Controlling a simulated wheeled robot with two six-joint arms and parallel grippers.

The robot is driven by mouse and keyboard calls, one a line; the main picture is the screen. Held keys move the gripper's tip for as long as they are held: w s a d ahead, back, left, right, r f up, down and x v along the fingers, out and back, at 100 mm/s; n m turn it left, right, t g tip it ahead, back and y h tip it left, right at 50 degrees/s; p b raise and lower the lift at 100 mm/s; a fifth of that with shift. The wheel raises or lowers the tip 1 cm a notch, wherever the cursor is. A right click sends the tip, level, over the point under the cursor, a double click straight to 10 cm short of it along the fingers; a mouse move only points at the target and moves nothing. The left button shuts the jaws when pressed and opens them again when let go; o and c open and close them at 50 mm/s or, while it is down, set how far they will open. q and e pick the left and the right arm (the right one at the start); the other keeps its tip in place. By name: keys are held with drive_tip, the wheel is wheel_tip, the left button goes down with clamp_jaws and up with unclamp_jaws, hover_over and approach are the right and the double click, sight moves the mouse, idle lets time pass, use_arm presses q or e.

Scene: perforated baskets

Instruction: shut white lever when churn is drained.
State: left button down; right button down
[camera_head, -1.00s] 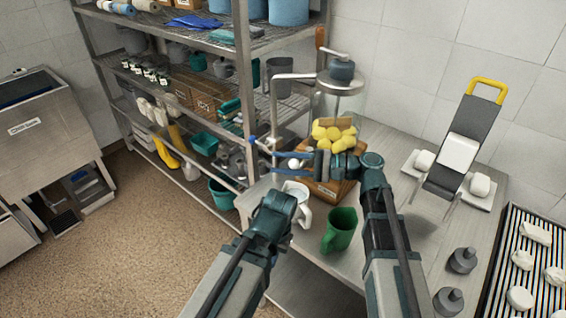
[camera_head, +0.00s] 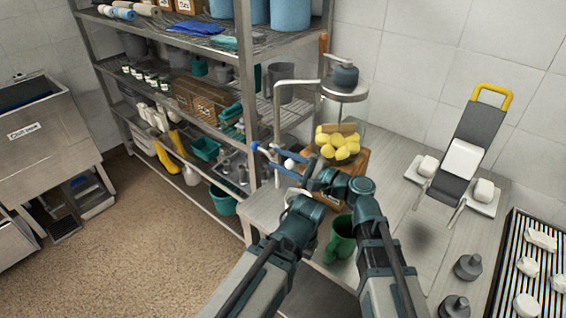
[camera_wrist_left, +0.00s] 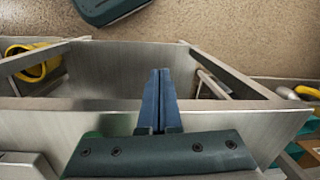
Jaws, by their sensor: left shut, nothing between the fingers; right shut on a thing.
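My left gripper's fingers (camera_wrist_left: 158,96) are shut and empty near a metal table edge in the left wrist view. In the head view its wrist is below the right gripper, covering most of a white jug (camera_head: 294,194).
A green mug (camera_head: 341,240) stands between my arms on the metal table (camera_head: 415,262). A grey stand with a yellow handle (camera_head: 493,92), dark weights (camera_head: 468,267) and a striped rack (camera_head: 545,285) are at right. Shelving (camera_head: 245,75) stands close at left.

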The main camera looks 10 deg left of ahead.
drive_tip(key=shift+w+t, duration=0.15)
drive_tip(key=shift+t, duration=0.15)
drive_tip(key=c, duration=0.5)
unclamp_jaws()
drive_tip(key=shift+c, duration=0.2)
drive_tip(key=v, duration=0.7)
drive_tip(key=shift+d, duration=0.15)
